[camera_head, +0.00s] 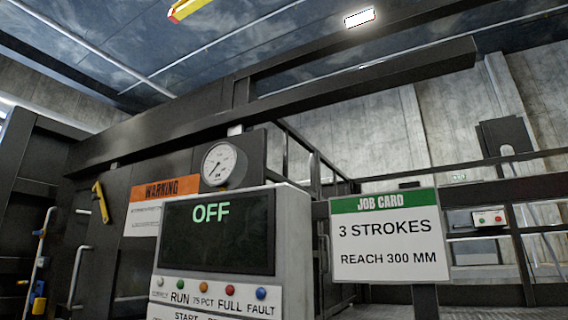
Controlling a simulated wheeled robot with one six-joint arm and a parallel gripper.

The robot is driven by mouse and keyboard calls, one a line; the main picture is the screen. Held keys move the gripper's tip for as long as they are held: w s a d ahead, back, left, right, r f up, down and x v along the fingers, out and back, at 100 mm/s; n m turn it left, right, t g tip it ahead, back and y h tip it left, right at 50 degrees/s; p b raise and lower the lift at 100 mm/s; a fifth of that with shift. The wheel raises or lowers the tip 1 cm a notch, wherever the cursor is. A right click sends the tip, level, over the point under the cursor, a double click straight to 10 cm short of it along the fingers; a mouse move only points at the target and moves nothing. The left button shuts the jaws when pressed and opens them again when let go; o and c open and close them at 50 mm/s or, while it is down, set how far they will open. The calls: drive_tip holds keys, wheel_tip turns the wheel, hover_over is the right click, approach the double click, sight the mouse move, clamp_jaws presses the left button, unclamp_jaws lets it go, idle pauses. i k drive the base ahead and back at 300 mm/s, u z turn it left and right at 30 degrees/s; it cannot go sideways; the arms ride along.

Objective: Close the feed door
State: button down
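I cannot tell for sure which part is the feed door. At the left stand dark metal panels (35,165) of the compactor, with a yellow lever (101,202) on one of them and a pale bent handle (78,272) lower down. A grey control box (292,240) stands in front at the centre, its screen (218,235) reading OFF. It hides part of the machine behind it. My gripper is not in view.
A round gauge (222,164) sits above the control box, beside an orange WARNING sign (160,190). A job card (388,236) reads 3 STROKES, REACH 300 MM. A long dark beam (300,100) crosses overhead. Railings (500,170) stand at the right.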

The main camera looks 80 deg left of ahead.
sight(175, 175)
drive_tip(key=u, duration=1.85)
